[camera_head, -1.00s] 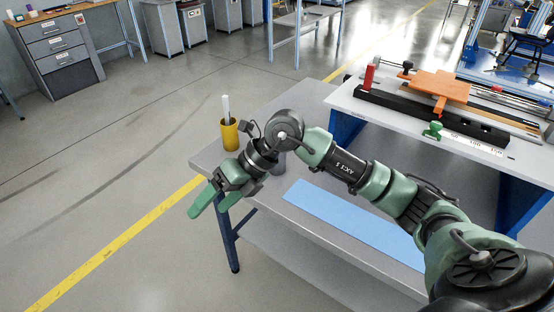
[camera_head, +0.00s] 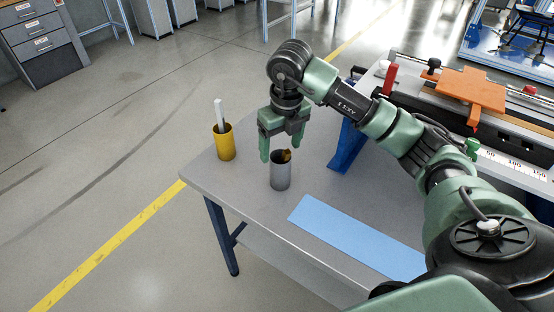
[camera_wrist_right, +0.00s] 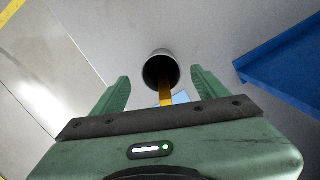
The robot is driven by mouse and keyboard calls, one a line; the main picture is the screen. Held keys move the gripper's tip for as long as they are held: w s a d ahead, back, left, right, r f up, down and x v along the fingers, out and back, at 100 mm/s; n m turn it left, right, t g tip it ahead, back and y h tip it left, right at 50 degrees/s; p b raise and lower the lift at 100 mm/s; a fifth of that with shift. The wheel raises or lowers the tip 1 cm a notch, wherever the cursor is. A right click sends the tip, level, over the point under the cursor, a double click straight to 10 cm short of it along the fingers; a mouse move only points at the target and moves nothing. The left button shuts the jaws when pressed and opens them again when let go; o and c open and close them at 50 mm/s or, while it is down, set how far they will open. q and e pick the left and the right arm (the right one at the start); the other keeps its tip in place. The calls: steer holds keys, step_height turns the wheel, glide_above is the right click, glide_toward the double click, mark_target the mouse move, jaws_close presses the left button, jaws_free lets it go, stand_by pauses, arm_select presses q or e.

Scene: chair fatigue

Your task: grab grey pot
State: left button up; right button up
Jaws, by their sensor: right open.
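The grey pot (camera_head: 280,176) is a small upright cylinder on the grey table, with a brownish-yellow item sticking out of its top. My right gripper (camera_head: 281,150) is open and points down at the pot's top, close above or just behind it; I cannot tell the exact gap. In the right wrist view the pot (camera_wrist_right: 160,56) shows its dark opening ahead, centred between the two spread green fingers (camera_wrist_right: 160,82), with a yellow strip in it. Nothing is held. My left gripper is not in view.
A yellow pot (camera_head: 226,146) with a white stick stands left of the grey pot, near the table's (camera_head: 205,178) left corner. A blue sheet (camera_head: 355,238) lies in front. A bench with an orange fixture (camera_head: 470,92) and a blue leg (camera_head: 347,147) is at right.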

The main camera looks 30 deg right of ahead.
mark_target(280, 163)
steer(key=f, duration=0.1)
steer(key=f+p, duration=0.1)
steer(key=f, duration=0.1)
steer(key=shift+s+f+p, duration=0.2)
steer(key=shift+f+p, duration=0.05)
steer(key=shift+p, duration=0.05)
steer(key=f, duration=0.2)
steer(key=shift+w+d+f+p, duration=0.1)
steer(key=shift+w+f+p, duration=0.2)
steer(key=shift+f, duration=0.05)
steer(key=shift+w+f, duration=0.1)
steer(key=shift+f, duration=0.3)
steer(key=c, duration=1.5)
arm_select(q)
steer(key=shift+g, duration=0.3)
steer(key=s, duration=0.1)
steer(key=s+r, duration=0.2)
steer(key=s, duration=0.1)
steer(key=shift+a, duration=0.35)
arm_select(e)
steer(key=shift+r, duration=0.1)
